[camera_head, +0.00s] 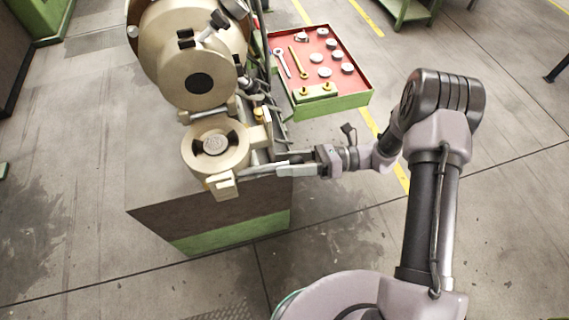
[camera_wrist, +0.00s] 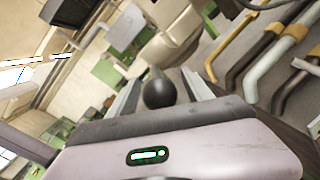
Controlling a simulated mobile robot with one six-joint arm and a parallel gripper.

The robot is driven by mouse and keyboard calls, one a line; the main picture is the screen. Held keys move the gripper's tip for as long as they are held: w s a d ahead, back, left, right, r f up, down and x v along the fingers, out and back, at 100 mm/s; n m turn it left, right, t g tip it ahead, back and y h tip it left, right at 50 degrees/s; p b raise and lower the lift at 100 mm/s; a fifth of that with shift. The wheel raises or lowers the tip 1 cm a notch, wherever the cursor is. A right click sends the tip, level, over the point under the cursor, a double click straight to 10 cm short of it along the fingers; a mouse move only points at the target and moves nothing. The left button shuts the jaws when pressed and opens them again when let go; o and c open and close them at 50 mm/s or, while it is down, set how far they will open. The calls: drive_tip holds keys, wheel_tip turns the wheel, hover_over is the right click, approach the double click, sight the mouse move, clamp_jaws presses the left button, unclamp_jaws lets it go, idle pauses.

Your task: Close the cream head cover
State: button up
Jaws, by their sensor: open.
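The cream head cover (camera_head: 216,146) is a thick round piece with a pale disc in its middle. It is swung away from the cream extruder head (camera_head: 196,74) and lies face up at the hinge side, with a cream block at its front edge. My gripper (camera_head: 262,169) reaches in from the right, with its fingers beside the cover's lower right edge. In the wrist view, the fingers (camera_wrist: 158,82) are apart with a dark round knob (camera_wrist: 158,92) between them. I cannot tell what the knob joins or whether the fingers touch it.
A red and green tray (camera_head: 319,68) with tools and round parts stands right of the extruder. The grey machine base (camera_head: 160,180) lies below the cover. Pipes (camera_wrist: 270,70) run at the right of the wrist view. The floor in front is clear.

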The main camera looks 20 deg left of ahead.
drive_tip(key=shift+s+a, duration=0.15)
drive_tip(key=shift+a, duration=0.25)
clamp_jaws()
drive_tip(key=shift+r, duration=0.1)
